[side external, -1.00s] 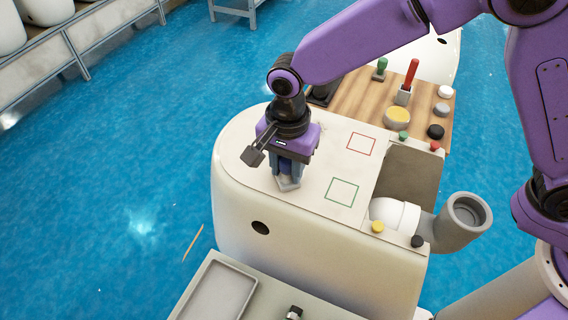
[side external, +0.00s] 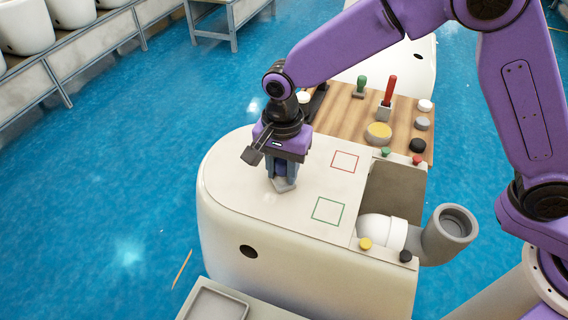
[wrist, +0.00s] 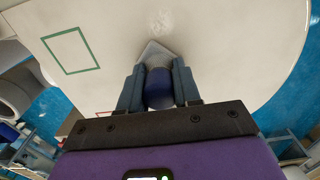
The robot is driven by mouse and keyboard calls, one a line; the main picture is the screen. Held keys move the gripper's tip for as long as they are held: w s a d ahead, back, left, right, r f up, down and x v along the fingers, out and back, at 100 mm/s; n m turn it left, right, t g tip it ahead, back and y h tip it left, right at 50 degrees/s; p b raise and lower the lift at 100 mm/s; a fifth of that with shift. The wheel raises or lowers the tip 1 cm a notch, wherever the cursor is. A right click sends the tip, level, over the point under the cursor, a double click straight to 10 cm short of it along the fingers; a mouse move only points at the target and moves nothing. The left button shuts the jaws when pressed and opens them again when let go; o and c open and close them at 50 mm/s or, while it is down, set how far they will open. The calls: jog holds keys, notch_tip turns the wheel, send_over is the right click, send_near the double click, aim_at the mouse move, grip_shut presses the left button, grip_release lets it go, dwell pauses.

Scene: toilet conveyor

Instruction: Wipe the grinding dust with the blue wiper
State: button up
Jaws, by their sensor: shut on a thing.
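My gripper (side external: 282,176) is shut on the blue wiper. In the wrist view, my gripper (wrist: 158,90) has its two fingers on either side of the wiper's blue handle (wrist: 158,86). The wiper's light grey pad (wrist: 154,53) shows past the fingertips; in the side view, the pad (side external: 285,185) is low at the white toilet's top surface (side external: 240,185). It appears to touch that surface, though the contact line is hard to see. A faint greyish patch, likely the grinding dust (wrist: 162,22), lies just beyond the pad in the wrist view. The side view does not show the patch clearly.
Red (side external: 344,161) and green (side external: 328,211) square outlines mark the top. A grey pipe (side external: 450,235) and tray (side external: 215,304) are near.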

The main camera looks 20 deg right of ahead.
jog(key=s+a, duration=0.5)
jog(key=shift+s, duration=0.1)
notch_tip(320, 180, up, 8)
dwell(0.8)
jog(key=shift+d+r, duration=0.1)
jog(key=w+d+f+n, duration=0.1)
jog(key=w+d+n, duration=0.1)
jog(key=d, duration=1.1)
jog(key=w+d+f+n, duration=0.2)
jog(key=d+n, duration=0.2)
jog(key=d, duration=0.9)
jog(key=w+d+f+n, duration=0.1)
jog(key=w+d+n, duration=0.1)
jog(key=d, duration=1.2)
jog(key=shift+w+f+n, duration=0.25)
jog(key=shift+w+n, duration=0.15)
jog(key=shift+n, duration=0.1)
jog(key=shift+d, duration=0.1)
